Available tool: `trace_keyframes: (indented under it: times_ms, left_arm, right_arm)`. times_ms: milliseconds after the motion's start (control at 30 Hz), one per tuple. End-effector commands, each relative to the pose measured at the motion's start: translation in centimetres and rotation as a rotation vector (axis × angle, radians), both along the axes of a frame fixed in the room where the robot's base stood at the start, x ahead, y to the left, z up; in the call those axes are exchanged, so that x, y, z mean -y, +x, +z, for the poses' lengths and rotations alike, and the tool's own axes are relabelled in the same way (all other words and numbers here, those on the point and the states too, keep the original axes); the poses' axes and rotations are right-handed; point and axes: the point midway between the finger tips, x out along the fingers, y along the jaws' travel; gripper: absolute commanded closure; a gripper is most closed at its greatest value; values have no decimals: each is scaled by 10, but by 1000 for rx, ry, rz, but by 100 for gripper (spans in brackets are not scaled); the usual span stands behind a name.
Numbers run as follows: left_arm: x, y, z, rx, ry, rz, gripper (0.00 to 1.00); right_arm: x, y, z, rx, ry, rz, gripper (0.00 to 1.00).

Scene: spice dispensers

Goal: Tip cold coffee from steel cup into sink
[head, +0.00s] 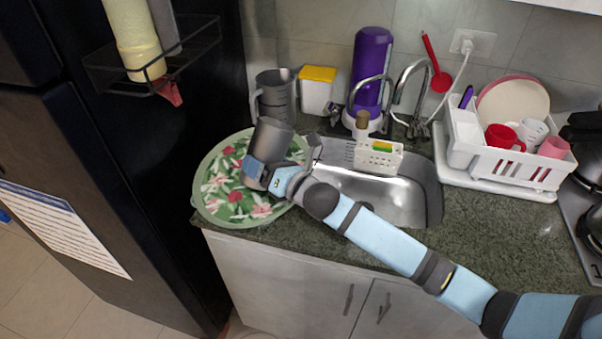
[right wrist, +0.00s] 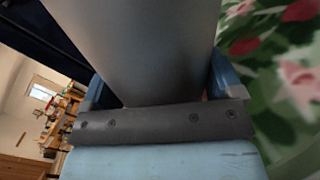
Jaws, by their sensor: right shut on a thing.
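The steel cup (head: 272,137) is a grey metal cylinder above the floral tray, left of the sink, and it looks slightly tilted. My right gripper (head: 259,170) is shut on it, low on its side. In the right wrist view the cup (right wrist: 145,50) fills the middle between the two blue fingers (right wrist: 160,85). The inside of the cup and any coffee are hidden. The steel sink (head: 385,200) is to the right of the cup, its basin partly behind my right arm. My left gripper is not in view.
The green floral tray (head: 213,195) lies on the counter by the black fridge (head: 130,180). A grey jug (head: 273,95), yellow-lidded container (head: 316,90) and purple bottle (head: 371,65) stand behind. A sponge caddy (head: 379,158) sits at the sink's back edge. A white dish rack (head: 510,165) is right.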

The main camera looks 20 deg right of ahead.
Motion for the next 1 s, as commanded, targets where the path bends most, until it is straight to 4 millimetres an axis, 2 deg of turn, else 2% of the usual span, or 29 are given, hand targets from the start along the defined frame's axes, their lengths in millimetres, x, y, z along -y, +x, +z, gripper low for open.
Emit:
trace_keyframes:
  times_ms: [33,333,500,733,1000]
  left_arm:
    - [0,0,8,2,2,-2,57]
    - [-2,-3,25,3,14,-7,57]
    - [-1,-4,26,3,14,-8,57]
    - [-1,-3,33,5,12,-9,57]
    - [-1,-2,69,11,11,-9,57]
  right_arm:
    - [-2,-1,8,28,-45,2,48]
    - [-10,-5,17,185,-331,3,48]
    - [-12,-6,8,248,-448,3,48]
    - [-13,-6,10,283,-511,2,48]
    - [-12,-6,42,285,-514,2,48]
